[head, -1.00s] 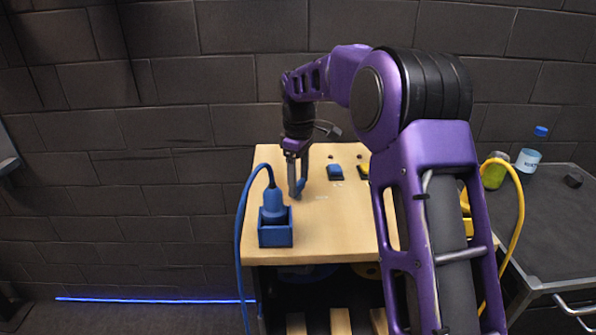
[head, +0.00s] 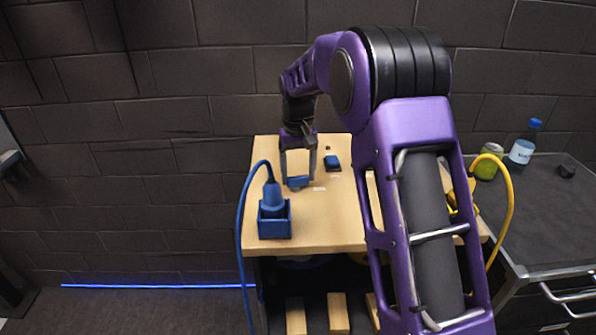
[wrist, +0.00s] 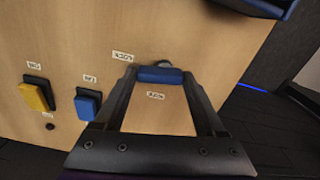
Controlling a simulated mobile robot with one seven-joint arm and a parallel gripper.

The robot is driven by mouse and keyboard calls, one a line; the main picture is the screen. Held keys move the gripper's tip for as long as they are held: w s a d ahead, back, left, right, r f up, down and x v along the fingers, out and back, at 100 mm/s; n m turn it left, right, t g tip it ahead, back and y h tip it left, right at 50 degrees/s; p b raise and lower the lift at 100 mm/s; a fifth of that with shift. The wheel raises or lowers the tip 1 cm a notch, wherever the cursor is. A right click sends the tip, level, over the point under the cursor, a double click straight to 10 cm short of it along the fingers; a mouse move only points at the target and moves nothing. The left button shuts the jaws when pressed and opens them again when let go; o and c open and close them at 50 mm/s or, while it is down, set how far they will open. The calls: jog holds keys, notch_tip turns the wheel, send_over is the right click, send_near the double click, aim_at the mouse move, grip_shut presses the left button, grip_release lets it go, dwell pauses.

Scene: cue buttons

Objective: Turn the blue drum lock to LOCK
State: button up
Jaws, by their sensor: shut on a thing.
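The blue drum lock's bar-shaped handle (wrist: 160,74) sits on the wooden table top, and it also shows in the head view (head: 298,183). My gripper (head: 299,178) reaches down over it. In the wrist view, my gripper's fingers (wrist: 162,78) stand at the two ends of the handle and are shut on it. The handle lies across between them. One small white label (wrist: 123,56) is beside the left finger. Another label (wrist: 155,95) is just below the handle. Their upside-down lettering is too small to read surely. The lock's base is mostly hidden.
A blue button (wrist: 88,103) and a yellow button (wrist: 38,93) are left of the lock in the wrist view. A blue plug in a blue box (head: 275,228) stands near the table's front left edge, with a blue cable. A dark cart (head: 540,220) is at the right.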

aim_at(298, 177)
jog(key=shift+m, duration=1.1)
jog(key=o, duration=1.3)
notch_tip(298, 177, up, 17)
jog(key=shift+r, duration=0.2)
